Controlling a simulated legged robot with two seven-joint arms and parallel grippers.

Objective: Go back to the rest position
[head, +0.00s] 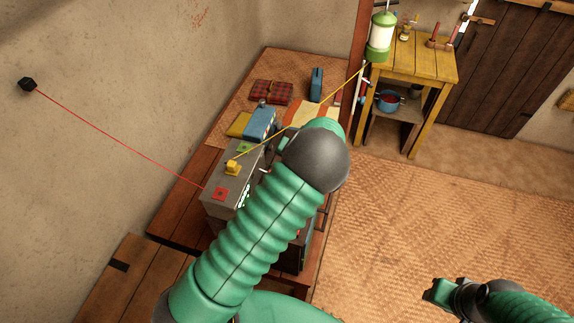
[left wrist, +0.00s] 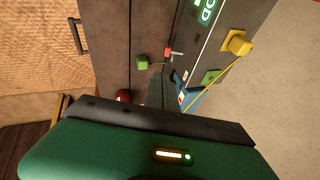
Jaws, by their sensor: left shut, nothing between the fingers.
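My left arm (head: 245,235) reaches up from the bottom of the head view, over the bench. Its bend hides most of my left gripper, and only dark parts show beside the bend. In the left wrist view my left gripper (left wrist: 158,95) is shut and empty, near a grey box face with a green block (left wrist: 142,62) and a small red handle (left wrist: 174,53). My right gripper (head: 437,291) is low at the right of the head view, over the woven mat; its jaw gap is unclear.
The grey box (head: 228,192) stands on the wooden bench (head: 180,232), with a yellow plug (head: 232,167) on a yellow cord. A yellow table (head: 422,62) holds a green lantern (head: 381,32). The woven floor (head: 410,215) is clear.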

